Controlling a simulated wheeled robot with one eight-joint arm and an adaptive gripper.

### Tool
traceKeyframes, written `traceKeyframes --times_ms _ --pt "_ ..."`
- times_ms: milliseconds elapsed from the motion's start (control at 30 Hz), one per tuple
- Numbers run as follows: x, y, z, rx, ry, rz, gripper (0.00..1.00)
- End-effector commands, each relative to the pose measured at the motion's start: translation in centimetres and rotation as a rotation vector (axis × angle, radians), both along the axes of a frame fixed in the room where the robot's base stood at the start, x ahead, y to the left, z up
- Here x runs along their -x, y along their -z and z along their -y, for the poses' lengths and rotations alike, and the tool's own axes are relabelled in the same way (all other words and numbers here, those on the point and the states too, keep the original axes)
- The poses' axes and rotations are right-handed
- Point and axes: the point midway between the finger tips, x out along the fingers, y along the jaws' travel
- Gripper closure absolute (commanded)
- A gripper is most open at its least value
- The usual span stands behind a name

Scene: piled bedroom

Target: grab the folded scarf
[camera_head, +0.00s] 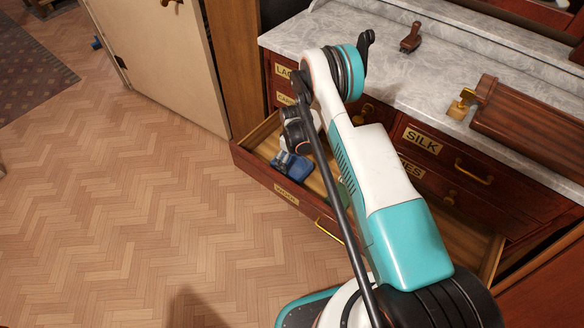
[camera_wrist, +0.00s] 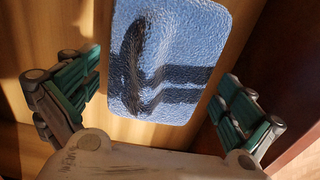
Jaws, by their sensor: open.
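The folded scarf (camera_wrist: 170,60) is a blue, textured, rounded rectangle with two dark stripes. It lies flat on the wooden drawer floor, and a shadow falls across it. In the head view the scarf (camera_head: 295,166) shows as a small blue patch inside the open drawer. My gripper (camera_wrist: 160,72) is open, with one teal-padded finger on each side of the scarf in the wrist view. The fingers look apart from it. In the head view my arm reaches down over the drawer and hides part of its inside.
The open drawer (camera_head: 285,190) has raised walls, and its side wall is close at right in the wrist view. Above it is a marble-topped dresser (camera_head: 400,65) with labelled drawers. A wooden box (camera_head: 535,120) and small brown item (camera_head: 411,38) stand on top.

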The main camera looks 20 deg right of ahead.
Motion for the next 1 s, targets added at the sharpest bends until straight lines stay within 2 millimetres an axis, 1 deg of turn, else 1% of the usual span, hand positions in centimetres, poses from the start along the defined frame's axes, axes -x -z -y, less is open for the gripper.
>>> traceKeyframes --times_ms 33,133,367,400,467,500,533,567,867,1000 --pt "0.0 1.2 0.0 0.000 0.000 0.000 0.00" --pt "0.0 2.2 0.0 0.000 0.000 0.000 0.00" --pt "0.0 2.3 0.0 0.000 0.000 0.000 0.00" --pt "0.0 2.3 0.0 0.000 0.000 0.000 0.05" --pt "0.0 2.3 0.0 0.000 0.000 0.000 0.18" --pt "0.0 2.3 0.0 0.000 0.000 0.000 0.27" --pt "0.0 2.3 0.0 0.000 0.000 0.000 0.34" --pt "0.0 2.3 0.0 0.000 0.000 0.000 0.36" --pt "0.0 2.1 0.0 0.000 0.000 0.000 0.36" --pt "0.0 1.4 0.0 0.000 0.000 0.000 0.36"
